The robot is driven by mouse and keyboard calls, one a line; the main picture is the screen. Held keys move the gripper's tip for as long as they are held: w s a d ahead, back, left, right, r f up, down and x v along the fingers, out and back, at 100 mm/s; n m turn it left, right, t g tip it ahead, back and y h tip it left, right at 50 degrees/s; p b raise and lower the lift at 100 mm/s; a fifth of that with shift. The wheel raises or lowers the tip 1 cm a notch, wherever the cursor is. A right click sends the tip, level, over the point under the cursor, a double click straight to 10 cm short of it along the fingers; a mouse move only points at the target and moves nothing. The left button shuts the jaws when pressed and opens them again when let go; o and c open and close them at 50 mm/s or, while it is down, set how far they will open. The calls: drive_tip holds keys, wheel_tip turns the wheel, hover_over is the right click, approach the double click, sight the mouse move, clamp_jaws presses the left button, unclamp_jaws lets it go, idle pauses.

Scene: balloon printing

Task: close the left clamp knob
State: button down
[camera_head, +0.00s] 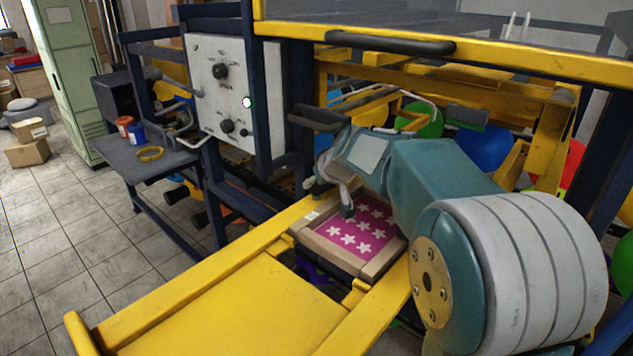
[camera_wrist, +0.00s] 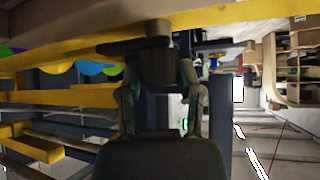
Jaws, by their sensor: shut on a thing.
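The left clamp knob (camera_head: 317,118) is a dark bar-shaped handle under the yellow frame, left of centre in the head view. It also shows in the wrist view as a dark T-shaped handle (camera_wrist: 128,47). My gripper (camera_head: 328,152) reaches it from the right. In the wrist view my gripper (camera_wrist: 160,78) has a finger on each side of the knob's dark stem and is shut on it. The fingers and arm hide part of the knob in the head view. A second dark clamp knob (camera_head: 466,115) sits further right.
A wooden frame (camera_head: 325,253) with a pink star print lies below my arm on yellow rails (camera_head: 210,300). A control panel (camera_head: 215,110) and a side shelf (camera_head: 135,165) stand left. A yellow beam (camera_head: 500,55) with a dark handle (camera_head: 385,43) runs overhead.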

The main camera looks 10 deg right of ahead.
drive_tip(key=shift+a+f+m+h, duration=0.15)
drive_tip(key=shift+m+h, duration=1.55)
drive_tip(key=shift+m, duration=0.5)
drive_tip(key=m+h, duration=0.3)
drive_tip(key=m, duration=0.1)
drive_tip(key=m+g+h, duration=0.2)
drive_tip(key=m, duration=0.2)
drive_tip(key=shift+a+h, duration=0.1)
drive_tip(key=shift+h, duration=0.3)
drive_tip(key=shift+m+g+h, duration=0.9)
drive_tip(key=shift+m+g, duration=0.5)
drive_tip(key=shift+m, duration=0.6)
drive_tip(key=shift+c, duration=1.3)
unclamp_jaws()
drive_tip(key=shift+w, duration=0.1)
drive_tip(key=shift+a, duration=0.1)
